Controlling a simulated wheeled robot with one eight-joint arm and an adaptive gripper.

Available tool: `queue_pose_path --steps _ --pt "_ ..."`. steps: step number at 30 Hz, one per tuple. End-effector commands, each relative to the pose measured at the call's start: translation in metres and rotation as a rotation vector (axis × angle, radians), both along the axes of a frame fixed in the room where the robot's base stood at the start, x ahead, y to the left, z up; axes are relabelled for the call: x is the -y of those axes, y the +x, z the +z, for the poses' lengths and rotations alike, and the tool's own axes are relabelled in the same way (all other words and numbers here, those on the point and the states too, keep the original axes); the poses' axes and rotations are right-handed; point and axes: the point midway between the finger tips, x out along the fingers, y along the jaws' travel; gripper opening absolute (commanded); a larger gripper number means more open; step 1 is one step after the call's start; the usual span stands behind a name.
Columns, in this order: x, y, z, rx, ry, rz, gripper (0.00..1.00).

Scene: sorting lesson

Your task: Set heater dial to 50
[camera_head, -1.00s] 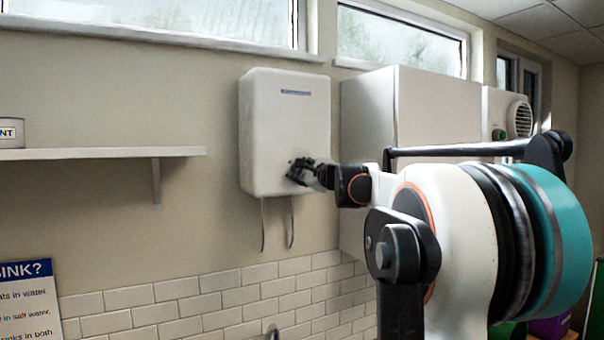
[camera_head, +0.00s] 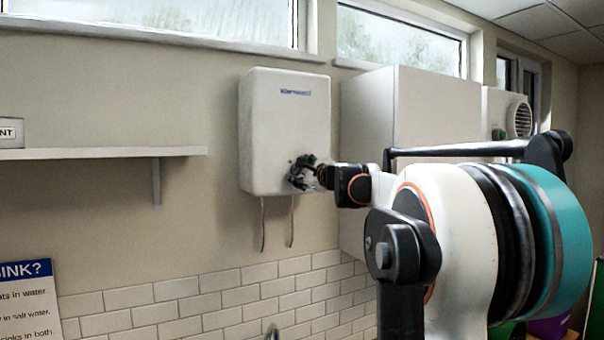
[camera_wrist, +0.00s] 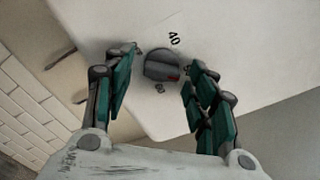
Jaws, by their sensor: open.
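The heater (camera_head: 283,115) is a white box on the wall with two thin pipes below it. Its dial (camera_wrist: 162,66) shows in the wrist view as a round grey knob with a red mark at its lower right. The number 40 is printed above the dial and a smaller, unclear number below it. My gripper (camera_wrist: 164,66) is open, with one teal finger on each side of the dial. I cannot tell whether either finger touches it. In the head view my gripper (camera_head: 303,172) is at the heater's lower right front and hides the dial.
A shelf (camera_head: 100,153) is on the wall to the left. A large white cabinet (camera_head: 418,110) stands right of the heater, behind my arm. White tiles (camera_head: 200,300) cover the wall below. A tap tip (camera_head: 272,332) shows at the bottom edge.

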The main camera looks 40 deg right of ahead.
Motion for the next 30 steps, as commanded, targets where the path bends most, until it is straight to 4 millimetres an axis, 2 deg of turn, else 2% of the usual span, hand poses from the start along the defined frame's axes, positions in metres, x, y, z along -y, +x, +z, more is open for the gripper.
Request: queue_pose_path --steps 5,18,30 --pt "-0.002 -0.008 0.0 0.0 0.0 0.0 0.52" --pt "-0.015 -0.066 0.0 0.0 0.0 -0.001 0.52" --pt "-0.018 -0.073 0.0 0.0 0.0 0.0 0.52"
